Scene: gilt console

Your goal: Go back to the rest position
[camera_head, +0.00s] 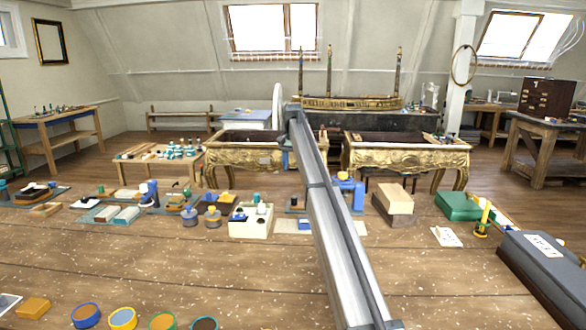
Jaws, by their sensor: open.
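A long grey beam, which looks like a link of my arm (335,215), rises from the bottom edge right of centre to a narrow end near the middle of the picture. It crosses in front of the wooden workbench (150,265) and the gilt console behind. I cannot make out my gripper or its fingers. The gilt console stands beyond the bench, with a carved gold left part (235,155) and a right part (405,160).
On the bench stand a white box (250,220), a tan block (398,198), a green case (458,206), a yellow candle-like stick (484,215) and a dark grey case (550,265). Several round colour pots, one blue-rimmed (86,315), line the front left. The bench's front middle is mostly clear.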

